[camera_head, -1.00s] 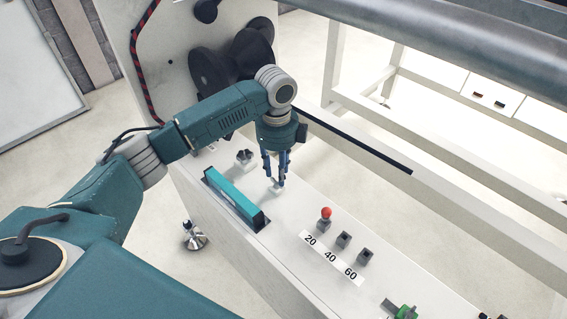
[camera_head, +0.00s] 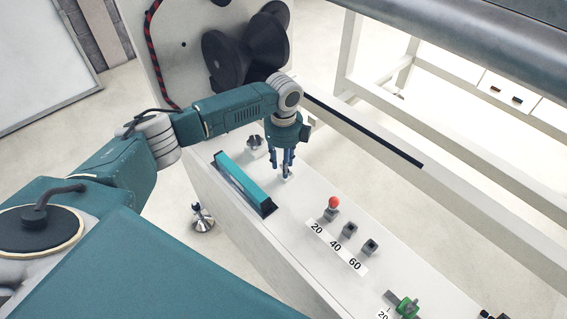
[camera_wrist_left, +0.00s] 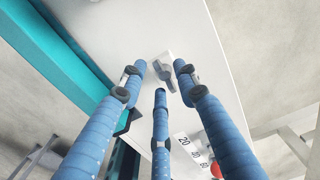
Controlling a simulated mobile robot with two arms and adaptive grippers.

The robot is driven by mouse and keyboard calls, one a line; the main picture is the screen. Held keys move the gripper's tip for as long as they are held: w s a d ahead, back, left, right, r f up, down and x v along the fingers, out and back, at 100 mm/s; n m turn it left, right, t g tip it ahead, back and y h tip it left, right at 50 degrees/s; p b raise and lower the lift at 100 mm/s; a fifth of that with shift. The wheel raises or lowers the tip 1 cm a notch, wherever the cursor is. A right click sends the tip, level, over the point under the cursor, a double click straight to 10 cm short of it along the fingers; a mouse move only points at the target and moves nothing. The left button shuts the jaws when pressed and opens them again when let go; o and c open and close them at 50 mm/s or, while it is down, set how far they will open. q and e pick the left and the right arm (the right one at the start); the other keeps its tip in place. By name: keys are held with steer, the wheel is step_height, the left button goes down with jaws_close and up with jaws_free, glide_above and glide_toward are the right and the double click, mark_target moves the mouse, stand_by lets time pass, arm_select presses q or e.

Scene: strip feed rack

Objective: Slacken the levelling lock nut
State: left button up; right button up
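A chrome levelling foot (camera_head: 203,222) with a round base stands on the floor left of the white machine; I cannot make out its lock nut. My left gripper (camera_head: 284,168) points down over the white machine top, away from that foot. Below its fingertips is a small grey lever-like knob (camera_head: 287,172) on a pale plate. In the left wrist view the three blue fingers (camera_wrist_left: 159,78) are spread around this knob (camera_wrist_left: 163,69), with gaps showing; I cannot tell if any tip touches it. My right gripper is not in view.
A teal bar (camera_head: 243,184) lies along the machine top, left of the gripper. A dark knob (camera_head: 254,142) sits behind. A red-topped switch (camera_head: 333,204) stands right, by the label strip (camera_head: 336,246). Dark rollers (camera_head: 245,55) rise at the back. Floor left of the machine is open.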

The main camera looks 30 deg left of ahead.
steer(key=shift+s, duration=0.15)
arm_select(q)
steer(key=c, duration=0.8)
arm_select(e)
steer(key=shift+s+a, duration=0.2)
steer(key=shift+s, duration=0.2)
